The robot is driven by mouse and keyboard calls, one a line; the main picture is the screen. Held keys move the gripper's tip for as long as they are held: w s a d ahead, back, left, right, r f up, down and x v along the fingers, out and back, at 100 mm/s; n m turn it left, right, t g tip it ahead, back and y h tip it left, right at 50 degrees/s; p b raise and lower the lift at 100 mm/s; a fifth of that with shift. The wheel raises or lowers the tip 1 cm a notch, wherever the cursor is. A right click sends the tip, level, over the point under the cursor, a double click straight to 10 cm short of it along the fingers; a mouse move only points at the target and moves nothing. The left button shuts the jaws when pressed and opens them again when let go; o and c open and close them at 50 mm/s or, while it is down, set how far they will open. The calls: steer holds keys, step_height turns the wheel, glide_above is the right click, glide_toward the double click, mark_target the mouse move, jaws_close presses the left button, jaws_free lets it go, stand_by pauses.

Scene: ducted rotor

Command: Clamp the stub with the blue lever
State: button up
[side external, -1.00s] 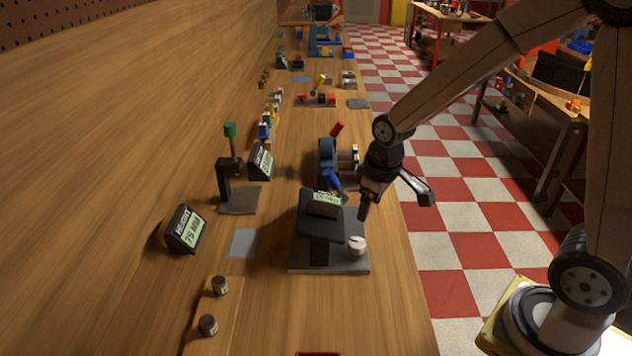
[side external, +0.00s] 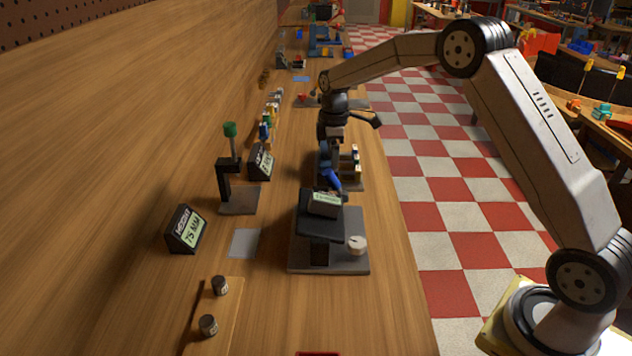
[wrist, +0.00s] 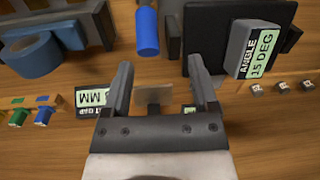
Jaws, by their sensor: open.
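The blue lever (side external: 332,180) points toward the camera from the blue clamp fixture behind the tilted black plate in the side view. In the wrist view the lever (wrist: 148,32) is a blue cylinder beyond my fingertips, roughly in line with the gap between them. My gripper (wrist: 160,72) is open, with nothing held between its fingers. In the side view my gripper hangs over the fixture and hides much of it. A round blue part (wrist: 32,55) lies at the left of the wrist view. I cannot make out the stub.
The black tilting plate (side external: 318,226) with its angle display (side external: 326,198) stands close in front of the lever. A green-topped post stand (side external: 231,170) and 75 MM display (side external: 186,229) are to the left. Small coloured pieces (side external: 355,160) stand right of the fixture.

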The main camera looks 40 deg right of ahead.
mark_target(332, 178)
steer(key=shift+w+d+f+n, duration=0.15)
steer(key=shift+w+d+n, duration=0.35)
steer(key=shift+w+d, duration=0.15)
steer(key=shift+s+a+f, duration=0.15)
steer(key=shift+f, duration=1.8)
steer(key=shift+s+a+f, duration=0.1)
steer(key=shift+f, duration=1.85)
jaws_close()
